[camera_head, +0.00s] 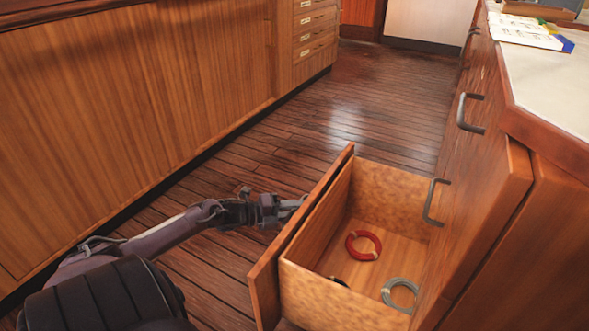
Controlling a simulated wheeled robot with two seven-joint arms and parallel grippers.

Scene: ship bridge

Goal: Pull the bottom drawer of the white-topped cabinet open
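The white-topped cabinet (545,80) stands along the right side. Its low wooden drawer (335,300) is pulled well out over the floor, below the fronts with metal handles. A red coil (363,245), a grey coil (400,294) and a small dark item (339,282), partly hidden, lie inside it. My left gripper (292,207) is at the outer side of the drawer's front panel (300,235), near its middle. The panel's outer face and any handle on it are hidden, and so is whether the fingers grip anything. My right gripper is not in view.
Curved metal handles (468,113) stick out from the cabinet fronts above the drawer. A long wooden counter (130,110) with small drawers (315,28) runs along the left. Papers (530,32) lie on the white top. The plank floor (370,95) beyond the drawer is clear.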

